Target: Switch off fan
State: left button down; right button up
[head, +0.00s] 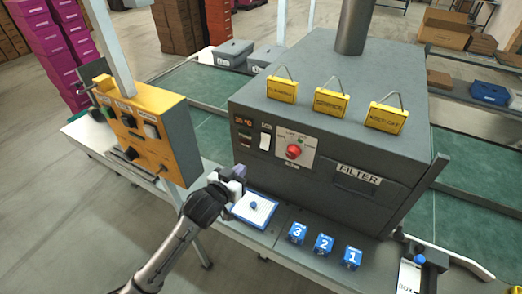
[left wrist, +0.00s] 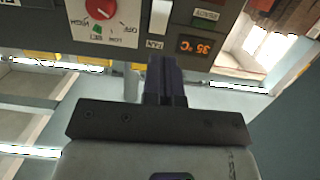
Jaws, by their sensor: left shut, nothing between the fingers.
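The fan switch (head: 265,141) is a small white rocker on the front panel of the grey machine (head: 330,135), between the orange temperature display (head: 243,122) and the red knob (head: 293,151). In the left wrist view the switch (left wrist: 160,16) appears upside down beside the label FAN. My left gripper (head: 240,171) is shut and empty, in front of the panel and below the switch. Its fingertips (left wrist: 163,64) point at the panel close to the switch, with a small visible gap in the picture. My right gripper is not in view.
An orange control box (head: 150,130) stands to the left of my left gripper. A blue-edged tray (head: 255,208) lies below it, and several blue numbered blocks (head: 324,244) sit to the right. Yellow tags (head: 330,102) stand on top of the machine.

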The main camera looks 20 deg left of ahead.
aim_at(264, 146)
pick_arm(q)
jog(key=b+x, duration=0.2)
jog(key=x, duration=1.1)
jog(key=shift+w+f, duration=0.1)
jog(key=shift+w, duration=0.15)
